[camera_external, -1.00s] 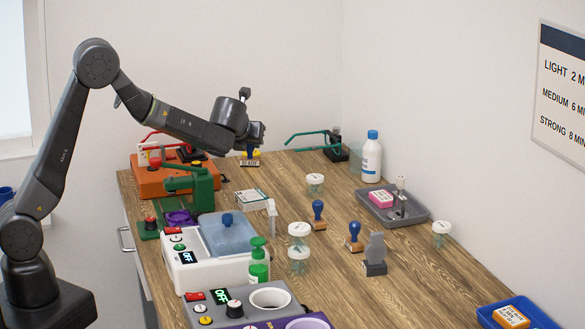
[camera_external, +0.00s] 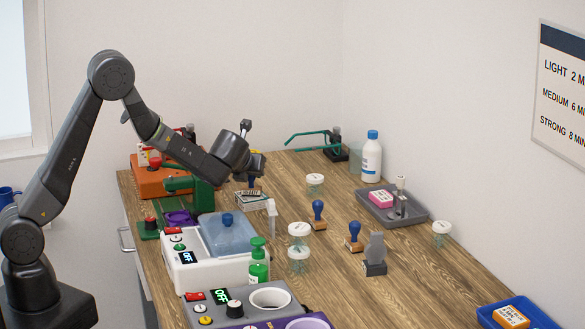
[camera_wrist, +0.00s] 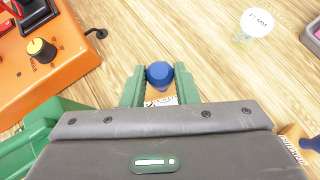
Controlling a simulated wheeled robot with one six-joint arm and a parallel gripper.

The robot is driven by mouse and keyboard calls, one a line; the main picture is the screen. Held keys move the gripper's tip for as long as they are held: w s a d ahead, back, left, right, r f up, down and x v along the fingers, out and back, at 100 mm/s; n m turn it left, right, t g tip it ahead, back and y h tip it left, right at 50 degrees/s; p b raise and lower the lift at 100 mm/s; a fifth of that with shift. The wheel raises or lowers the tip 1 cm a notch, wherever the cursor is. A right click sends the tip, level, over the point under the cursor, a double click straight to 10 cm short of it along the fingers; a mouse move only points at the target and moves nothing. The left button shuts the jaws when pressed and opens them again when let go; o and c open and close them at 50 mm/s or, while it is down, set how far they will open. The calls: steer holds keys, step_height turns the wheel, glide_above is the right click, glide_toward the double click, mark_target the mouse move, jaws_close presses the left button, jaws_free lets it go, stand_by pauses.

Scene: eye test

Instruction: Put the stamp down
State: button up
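My gripper (camera_wrist: 160,88) has green fingers closed on both sides of the round blue handle of a stamp (camera_wrist: 159,74). In the external view my gripper (camera_external: 253,172) points down, with the stamp's label block (camera_external: 248,193) beneath it. The stamp looks upright. In the wrist view, only a bit of the pale lettered base shows below the handle.
A green press (camera_external: 196,188), an orange machine (camera_external: 150,182) and a white bath with a blue lid (camera_external: 226,236) are close by. Bare wood (camera_external: 285,180) lies right of my gripper.

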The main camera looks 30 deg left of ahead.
steer(key=o, duration=0.4)
steer(key=shift+c, duration=0.2)
steer(key=shift+r, duration=0.1)
steer(key=shift+s+r, duration=0.1)
steer(key=shift+r, duration=0.1)
steer(key=v, duration=1.1)
steer(key=shift+s+r, duration=0.2)
steer(key=shift+s, duration=0.05)
steer(key=shift+o, duration=0.2)
steer(key=shift+d, duration=0.1)
